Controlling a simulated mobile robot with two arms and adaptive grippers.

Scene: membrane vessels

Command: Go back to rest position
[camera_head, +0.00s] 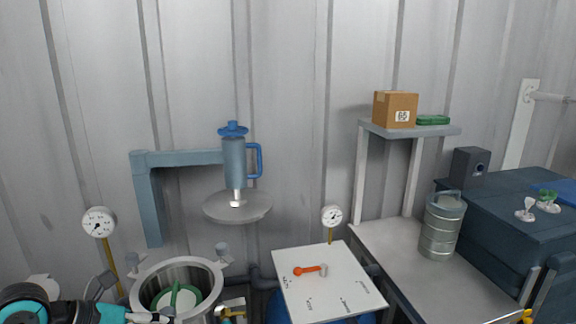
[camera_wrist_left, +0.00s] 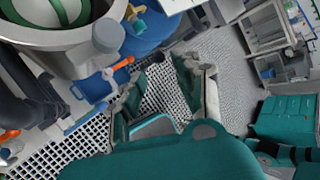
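My left arm comes in at the bottom left of the head view, with its left gripper (camera_head: 160,317) low beside the open steel vessel (camera_head: 143,282), partly cut off by the frame edge. In the left wrist view, the two fingers of this gripper (camera_wrist_left: 162,88) stand apart with only floor grating visible between them. The vessel (camera_wrist_left: 45,38) is at the upper left of that view, beyond the gripper. A green round part (camera_head: 175,299) sits inside the vessel. My right gripper does not show in either view.
A grey bracket (camera_head: 153,205) carries a lid (camera_head: 238,207) above and right of the vessel. A white panel with a red-orange handle (camera_head: 310,270) stands to the right. A bench (camera_head: 420,285) holds a metal canister (camera_head: 441,228); a shelf above holds a cardboard box (camera_head: 395,108).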

